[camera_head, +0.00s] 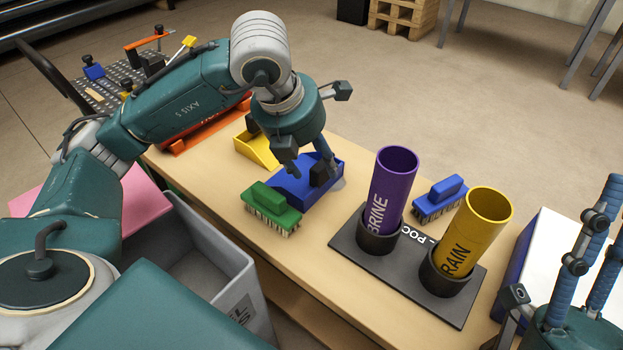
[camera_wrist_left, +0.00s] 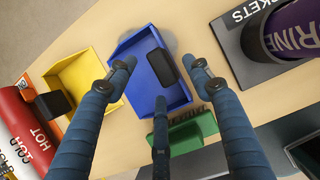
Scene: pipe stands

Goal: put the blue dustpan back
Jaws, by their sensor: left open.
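The blue dustpan (camera_head: 297,192) lies on the table between the yellow dustpan and the green brush. Its black grip block (camera_wrist_left: 163,68) shows in the wrist view. My left gripper (camera_head: 308,168) is open just above the blue dustpan, pointing down. In the left wrist view the fingers (camera_wrist_left: 155,78) are spread on both sides of the dustpan, with a third finger below. Contact with the grip cannot be told. My right gripper (camera_head: 572,268) is at the right edge, pointing up and partly cut off; how far it is closed cannot be told.
A green brush (camera_head: 270,208) and yellow dustpan (camera_head: 258,150) flank the blue dustpan. A black base (camera_head: 408,265) holds a purple BRINE pipe (camera_head: 393,185) and a yellow pipe (camera_head: 473,232). A blue brush (camera_head: 440,199) lies behind. A grey bin (camera_head: 225,262) stands in front.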

